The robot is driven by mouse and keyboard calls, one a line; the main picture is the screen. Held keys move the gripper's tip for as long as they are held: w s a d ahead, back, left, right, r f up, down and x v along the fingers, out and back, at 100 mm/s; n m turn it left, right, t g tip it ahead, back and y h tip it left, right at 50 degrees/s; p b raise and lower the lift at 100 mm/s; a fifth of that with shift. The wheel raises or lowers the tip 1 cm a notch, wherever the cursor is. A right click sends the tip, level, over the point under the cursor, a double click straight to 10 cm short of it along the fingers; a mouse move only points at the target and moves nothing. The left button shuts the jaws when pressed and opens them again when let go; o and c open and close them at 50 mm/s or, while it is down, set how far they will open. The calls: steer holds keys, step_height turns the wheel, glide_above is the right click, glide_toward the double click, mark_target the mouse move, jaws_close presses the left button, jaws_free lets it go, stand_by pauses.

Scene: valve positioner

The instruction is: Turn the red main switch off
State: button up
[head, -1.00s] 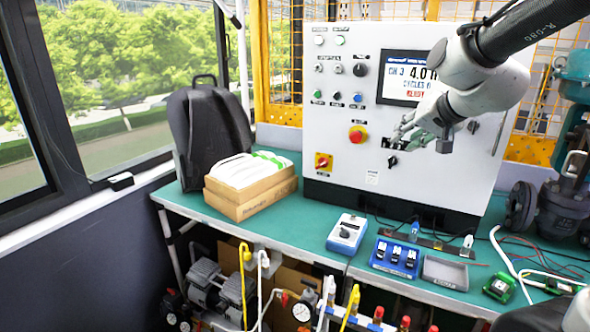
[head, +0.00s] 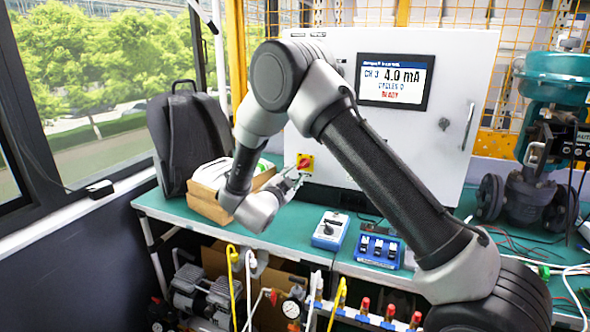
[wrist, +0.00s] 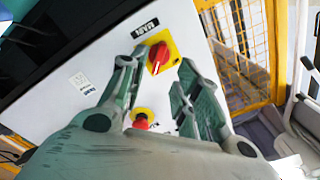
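The red main switch (head: 304,162) is a red rotary knob on a yellow square plate, low on the left of the white cabinet front. In the wrist view the red knob (wrist: 159,57) shows beyond and between my fingertips, its handle tilted. My gripper (head: 291,182) is in front of the cabinet, just below and left of the switch in the head view. In the wrist view its two fingers (wrist: 158,75) are spread apart with nothing between them. The fingers look short of the knob; the exact gap is hard to tell.
A red emergency button (wrist: 140,121) on a yellow base shows beneath the fingers in the wrist view. A blue-and-white box (head: 330,230) sits on the green bench.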

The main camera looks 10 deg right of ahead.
mark_target(301, 167)
steer(key=x, duration=0.7)
steer(key=shift+w+d, duration=0.1)
steer(key=shift+w, duration=0.1)
steer(key=shift+c, duration=0.2)
jaws_close()
